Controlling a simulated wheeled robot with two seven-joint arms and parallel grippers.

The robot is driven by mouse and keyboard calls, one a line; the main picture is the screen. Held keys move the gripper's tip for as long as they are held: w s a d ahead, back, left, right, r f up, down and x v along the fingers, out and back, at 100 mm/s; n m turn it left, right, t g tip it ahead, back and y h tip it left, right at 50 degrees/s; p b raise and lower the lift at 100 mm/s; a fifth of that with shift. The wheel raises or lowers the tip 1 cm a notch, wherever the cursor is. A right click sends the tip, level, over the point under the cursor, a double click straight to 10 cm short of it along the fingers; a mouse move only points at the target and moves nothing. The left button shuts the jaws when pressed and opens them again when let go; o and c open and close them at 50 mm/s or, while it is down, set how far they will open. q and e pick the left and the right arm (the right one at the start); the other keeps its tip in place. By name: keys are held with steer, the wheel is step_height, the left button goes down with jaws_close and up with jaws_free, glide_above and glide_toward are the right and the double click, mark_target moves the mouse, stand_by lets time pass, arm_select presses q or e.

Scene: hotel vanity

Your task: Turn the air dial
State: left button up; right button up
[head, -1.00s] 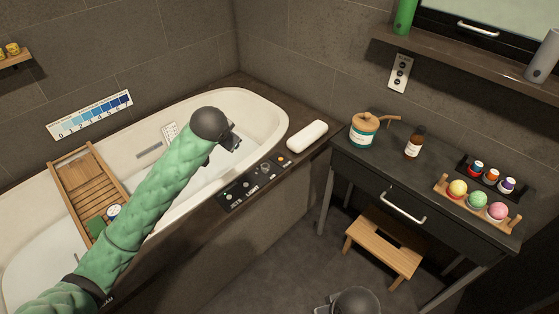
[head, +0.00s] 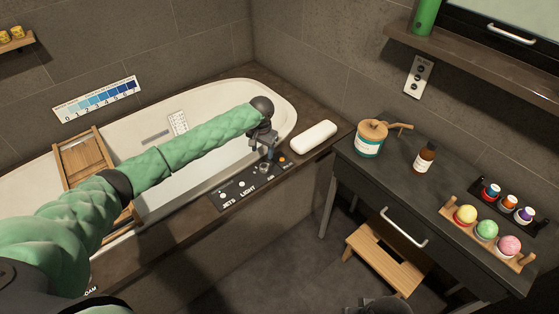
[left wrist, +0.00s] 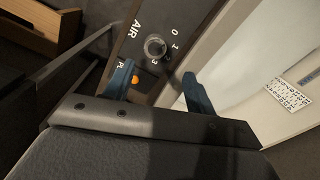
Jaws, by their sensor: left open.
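The control panel (head: 232,194) is a black strip on the tub's front rim, with JETS and LIGHT labels and small knobs. In the left wrist view the air dial (left wrist: 155,47) is a round dark knob, with AIR printed beside it and the numbers 0, 1 and 3 around it. An orange button (left wrist: 135,80) is near the left finger. My left gripper (head: 266,160) is over the panel's right end. In the left wrist view its two blue fingertips (left wrist: 158,78) are open and empty, and the dial shows just beyond the gap between them. My right gripper is not clearly seen.
The white bathtub (head: 268,90) lies behind the panel. A white bath pillow (head: 314,137) rests on the rim to the right. A wooden tray (head: 84,157) spans the tub. The dark vanity (head: 385,180) stands at right, with a wooden stool (head: 388,262) below.

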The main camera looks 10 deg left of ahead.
mark_target(264, 166)
arm_select(q)
steer(key=shift+s+d+n, duration=0.2)
steer(key=shift+d+n, duration=0.1)
steer(key=shift+s+a+r+n, duration=0.1)
steer(key=shift+s+r+n, duration=0.05)
steer(key=shift+s+n, duration=0.15)
steer(key=shift+w+f, duration=0.1)
steer(key=shift+f, duration=0.1)
step_height(264, 166, down, 7)
steer(key=shift+f+p, duration=0.2)
steer(key=shift+p, duration=0.4)
arm_select(e)
steer(key=shift+s+d+r, duration=0.25)
steer(key=shift+d+r, duration=0.1)
steer(key=shift+r, duration=0.15)
steer(key=shift+s+d+r, duration=0.2)
steer(key=shift+d+r, duration=0.15)
steer(key=shift+r, duration=0.1)
arm_select(q)
steer(key=c, duration=1)
